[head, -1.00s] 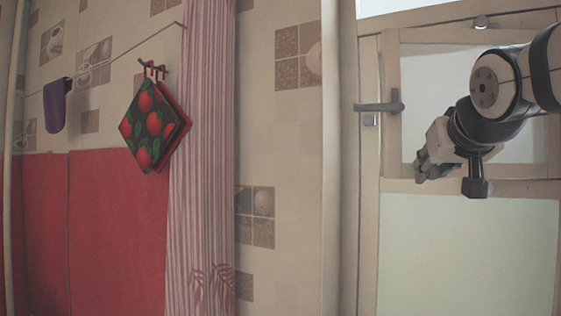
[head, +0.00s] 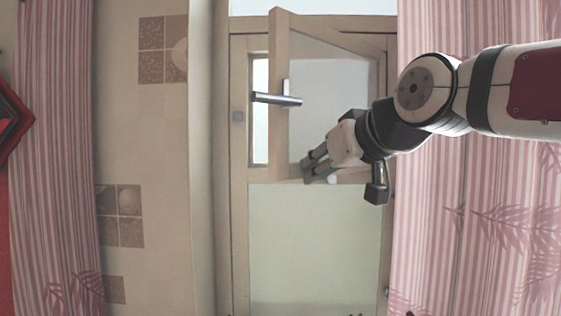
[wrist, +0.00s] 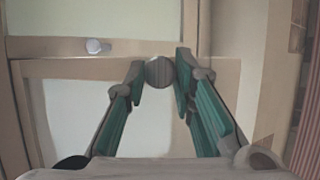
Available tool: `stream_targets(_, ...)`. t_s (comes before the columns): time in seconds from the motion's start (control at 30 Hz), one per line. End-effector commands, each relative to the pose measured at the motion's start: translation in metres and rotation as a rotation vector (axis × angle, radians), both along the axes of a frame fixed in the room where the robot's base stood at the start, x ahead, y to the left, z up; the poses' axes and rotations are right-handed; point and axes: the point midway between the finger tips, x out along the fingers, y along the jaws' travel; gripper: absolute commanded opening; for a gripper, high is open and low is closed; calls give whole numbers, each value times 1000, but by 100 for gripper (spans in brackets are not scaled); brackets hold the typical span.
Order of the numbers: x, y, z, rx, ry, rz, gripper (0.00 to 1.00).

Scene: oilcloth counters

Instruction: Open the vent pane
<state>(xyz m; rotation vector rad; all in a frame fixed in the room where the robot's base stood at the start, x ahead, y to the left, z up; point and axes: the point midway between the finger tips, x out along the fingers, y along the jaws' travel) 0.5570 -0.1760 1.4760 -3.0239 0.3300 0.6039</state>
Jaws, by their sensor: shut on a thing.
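The vent pane (head: 333,95) is a small wooden-framed window above a pale green panel. It stands ajar: its left edge is swung out towards me, with a bright gap beside it, and its right edge is at the frame. Its grey lever handle (head: 275,99) points left, clear of my fingers. My gripper (head: 308,170) is at the pane's lower edge. In the wrist view, my gripper's green-padded fingers (wrist: 160,76) are shut on a round grey knob (wrist: 160,71). The pane's lower rail (wrist: 65,69) runs behind the fingers. The knob is hidden in the head view.
A second, pale knob (head: 332,179) is below the pane, close to my fingers; it also shows in the wrist view (wrist: 97,46). Pink striped curtains hang at the right (head: 460,220) and far left (head: 55,150). A tiled wall (head: 150,250) is left of the frame.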

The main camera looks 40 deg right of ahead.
Motion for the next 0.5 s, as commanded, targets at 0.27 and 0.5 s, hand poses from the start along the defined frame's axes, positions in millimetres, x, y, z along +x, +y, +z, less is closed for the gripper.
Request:
stream_targets(0.27,-34,-12,4,0,-10,113,0)
stream_targets(0.5,-56,-22,4,-3,-8,102,0)
